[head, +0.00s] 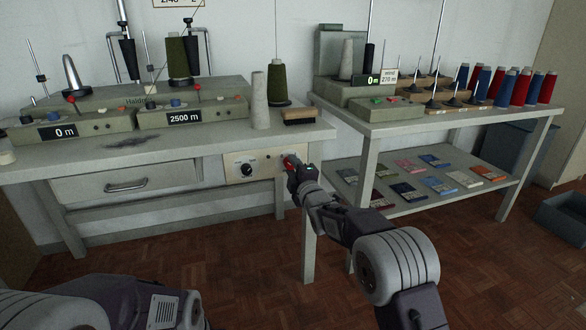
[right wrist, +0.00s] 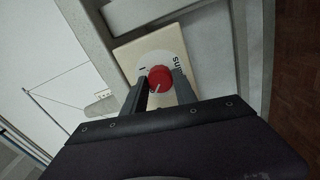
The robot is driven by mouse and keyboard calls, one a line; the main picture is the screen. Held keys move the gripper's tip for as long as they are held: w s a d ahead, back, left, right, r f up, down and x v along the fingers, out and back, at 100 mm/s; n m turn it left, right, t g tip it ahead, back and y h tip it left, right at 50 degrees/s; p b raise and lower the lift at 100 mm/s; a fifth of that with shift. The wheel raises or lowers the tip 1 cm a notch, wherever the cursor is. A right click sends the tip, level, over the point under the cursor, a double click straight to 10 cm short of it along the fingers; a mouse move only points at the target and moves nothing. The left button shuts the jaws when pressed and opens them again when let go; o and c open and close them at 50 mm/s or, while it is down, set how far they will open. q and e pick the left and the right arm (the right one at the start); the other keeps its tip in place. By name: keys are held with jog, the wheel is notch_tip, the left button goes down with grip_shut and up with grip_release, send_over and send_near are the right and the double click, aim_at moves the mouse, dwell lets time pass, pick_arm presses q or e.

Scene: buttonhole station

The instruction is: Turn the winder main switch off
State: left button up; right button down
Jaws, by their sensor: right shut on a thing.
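The winder main switch is a red rotary knob (right wrist: 160,79) on a round white dial plate in the right wrist view. A white pointer line on the knob points down and a little left; a mark "I" and partly hidden letters show on the dial. My right gripper (right wrist: 160,92) is shut on the red knob, one finger on each side. In the head view my right gripper (head: 290,163) reaches the right end of the cream control panel (head: 238,170), where a bit of red shows at its tips. My left gripper is not in view.
A black knob (head: 247,170) sits on the same panel, left of my right gripper. The winder table (head: 150,150) carries meters, spools and a brush (head: 299,116). A second table (head: 430,122) with cones and a lower shelf stands right.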

jog(key=c, duration=1)
grip_release()
jog(key=shift+o, duration=0.2)
jog(key=shift+s, duration=0.1)
jog(key=p+v, duration=0.3)
jog(key=v, duration=0.6)
